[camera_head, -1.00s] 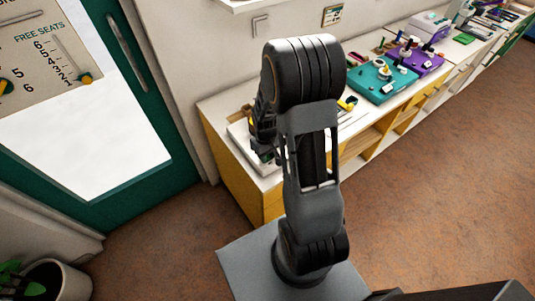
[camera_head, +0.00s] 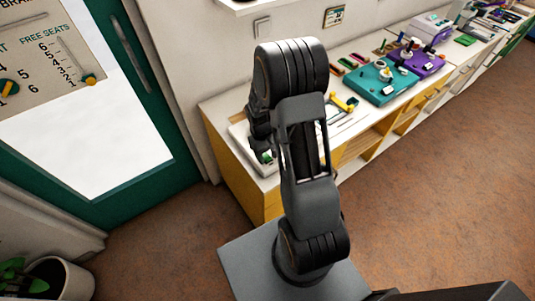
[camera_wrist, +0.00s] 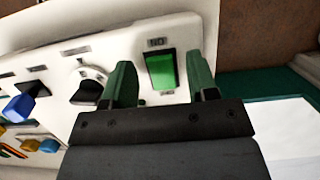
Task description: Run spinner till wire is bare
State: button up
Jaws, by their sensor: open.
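In the wrist view a white panel (camera_wrist: 215,25) fills the upper part. A green rocker switch (camera_wrist: 161,70) with small labels above and below sits on it. My gripper (camera_wrist: 161,82) is open, with one finger on each side of the switch; I cannot tell whether it touches. A black knob (camera_wrist: 88,92) is left of the fingers, and a blue knob (camera_wrist: 25,102) is farther left. In the head view my arm hides most of a white board (camera_head: 241,130) at the bench's near end. I cannot make out a spinner or a wire.
A teal board (camera_head: 381,82) and a purple board (camera_head: 416,62) stand farther along the white-topped bench (camera_head: 352,131). A green-framed door (camera_head: 150,120) is at left, with a potted plant (camera_head: 60,280) below it. The brown floor at right is clear.

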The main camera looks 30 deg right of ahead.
jog(key=b+v, duration=0.1)
jog(key=v, duration=1.2)
jog(key=shift+r, duration=0.45)
jog(key=shift+w, duration=0.1)
jog(key=s+a+r+t, duration=0.3)
jog(key=s+r, duration=0.1)
jog(key=s, duration=0.2)
jog(key=s+a+r+m+t, duration=0.1)
jog(key=s+a+r+t, duration=0.3)
jog(key=s, duration=0.3)
jog(key=shift+a+r, duration=0.35)
jog(key=shift+r, duration=0.25)
jog(key=shift+s+d, duration=0.1)
